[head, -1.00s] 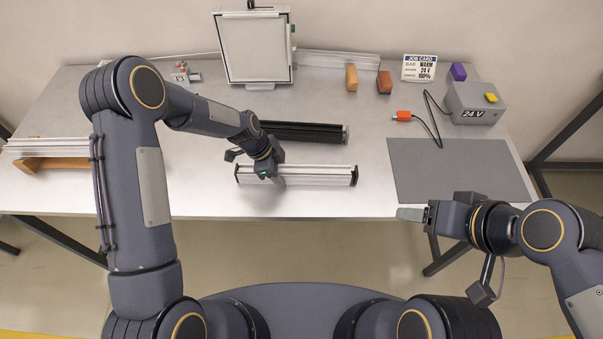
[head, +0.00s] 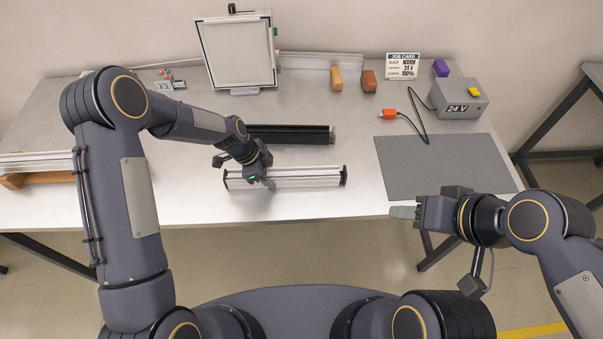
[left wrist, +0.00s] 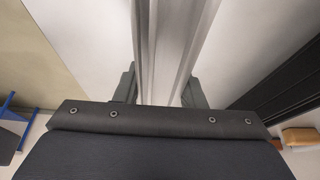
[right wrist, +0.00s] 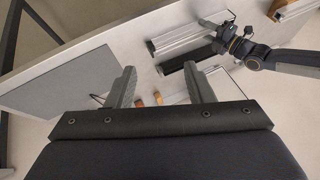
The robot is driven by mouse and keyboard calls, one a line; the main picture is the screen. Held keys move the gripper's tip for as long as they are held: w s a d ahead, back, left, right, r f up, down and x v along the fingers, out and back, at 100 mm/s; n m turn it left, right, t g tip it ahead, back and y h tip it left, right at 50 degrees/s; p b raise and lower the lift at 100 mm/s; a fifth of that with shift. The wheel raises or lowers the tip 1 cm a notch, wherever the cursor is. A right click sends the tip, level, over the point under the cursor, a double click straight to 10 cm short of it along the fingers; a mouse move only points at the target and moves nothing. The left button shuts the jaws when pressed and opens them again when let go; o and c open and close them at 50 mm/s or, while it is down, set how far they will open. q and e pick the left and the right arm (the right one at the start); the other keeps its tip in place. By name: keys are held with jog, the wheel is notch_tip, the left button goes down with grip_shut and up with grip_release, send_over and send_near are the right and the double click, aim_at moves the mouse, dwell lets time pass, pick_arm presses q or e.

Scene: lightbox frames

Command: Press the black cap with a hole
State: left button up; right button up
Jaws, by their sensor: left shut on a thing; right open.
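A silver grooved bar (head: 305,177) lies along the table near its front edge. It has a dark cap on its right end (head: 343,175) and another on its left end (head: 226,179). I cannot tell which cap has a hole. My left gripper (head: 266,182) is shut on the bar left of its middle. In the left wrist view the bar (left wrist: 168,50) runs between its fingers (left wrist: 160,92). My right gripper (head: 403,212) is open and empty at the table's front edge, right of the bar and apart from it. The right wrist view shows its spread fingers (right wrist: 160,88).
A black bar (head: 290,134) lies behind the silver one. A grey mat (head: 445,167) is at right, with a 24 V box (head: 459,98) and orange-tipped lead (head: 387,112) behind. A framed panel (head: 238,52), coloured blocks (head: 337,78) and job card (head: 403,66) stand at the back.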

jog(key=shift+w+r, duration=0.1)
jog(key=shift+w, duration=0.05)
jog(key=c, duration=0.5)
jog(key=w+m, duration=0.1)
jog(key=w, duration=0.1)
jog(key=w+d+m+g, duration=0.1)
jog(key=w, duration=0.1)
jog(key=w+d+r+m+g+y, duration=0.1)
jog(key=w+m, duration=0.1)
jog(key=shift+w+r, duration=0.1)
jog(key=shift+w, duration=0.2)
grip_shut()
jog(key=w+d+f+m+g+y, duration=0.25)
jog(key=w+f+m, duration=0.2)
jog(key=w, duration=0.55)
jog(key=w+d+f+m+y, duration=0.1)
jog(key=w+f+m, duration=0.3)
jog(key=f, duration=0.4)
jog(key=w+d+f+m, duration=0.3)
jog(key=w+f+m, duration=0.1)
jog(key=f, duration=0.3)
jog(key=shift+w+d+f+g+y, duration=0.35)
jog(key=shift+w+d+g, duration=0.1)
jog(key=shift+w, duration=0.25)
